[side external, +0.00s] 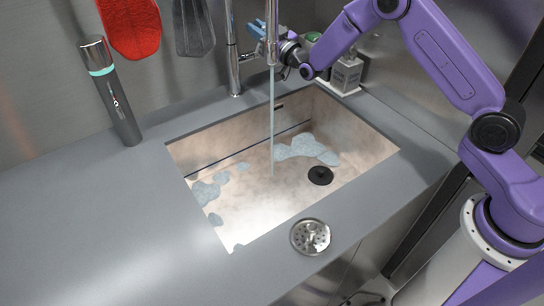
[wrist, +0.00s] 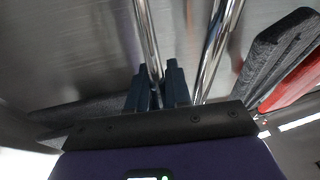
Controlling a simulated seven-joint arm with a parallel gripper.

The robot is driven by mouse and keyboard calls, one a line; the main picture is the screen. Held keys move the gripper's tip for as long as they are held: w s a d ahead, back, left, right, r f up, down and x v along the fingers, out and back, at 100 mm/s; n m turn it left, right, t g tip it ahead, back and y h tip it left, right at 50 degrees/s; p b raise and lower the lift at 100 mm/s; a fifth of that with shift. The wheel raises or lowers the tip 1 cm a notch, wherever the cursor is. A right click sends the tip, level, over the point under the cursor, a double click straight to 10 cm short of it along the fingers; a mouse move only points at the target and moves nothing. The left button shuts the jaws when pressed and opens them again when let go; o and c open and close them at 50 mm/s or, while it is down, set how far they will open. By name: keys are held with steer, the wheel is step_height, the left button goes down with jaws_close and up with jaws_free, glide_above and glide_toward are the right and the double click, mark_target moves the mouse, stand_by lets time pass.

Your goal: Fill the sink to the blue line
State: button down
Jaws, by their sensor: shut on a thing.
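The sink (side external: 355,118) is a beige basin set in the grey counter. A thin dark blue line (side external: 235,155) runs along its back wall. A stream of water (side external: 272,110) falls from the chrome faucet (side external: 232,60) into it. Pale foam patches (side external: 300,148) lie in the basin, below the line; the exact water edge is hard to tell. A black round plug (side external: 320,175) shows at the basin's bottom right. My gripper (side external: 258,28) is at the faucet, behind the spout. In the wrist view its dark fingers (wrist: 156,88) are closed around a thin chrome rod (wrist: 148,40), apparently the faucet handle.
A metal strainer (side external: 311,237) lies on the front counter (side external: 110,225). A dark bottle (side external: 112,92) stands at the left. A red mitt (side external: 130,25) and a grey one (side external: 193,27) hang on the wall. A soap dispenser (side external: 346,75) stands behind the sink.

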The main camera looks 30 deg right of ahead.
steer(key=shift+s+f, duration=0.1)
steer(key=shift+s+f+t, duration=0.15)
steer(key=shift+s+t, duration=0.2)
steer(key=shift+t, duration=0.15)
steer(key=shift+s+y, duration=0.1)
steer(key=shift+y, duration=0.2)
steer(key=shift+s+f+n+t, duration=0.25)
steer(key=shift+s+n+t, duration=0.2)
steer(key=shift+t, duration=0.25)
stand_by(6.4)
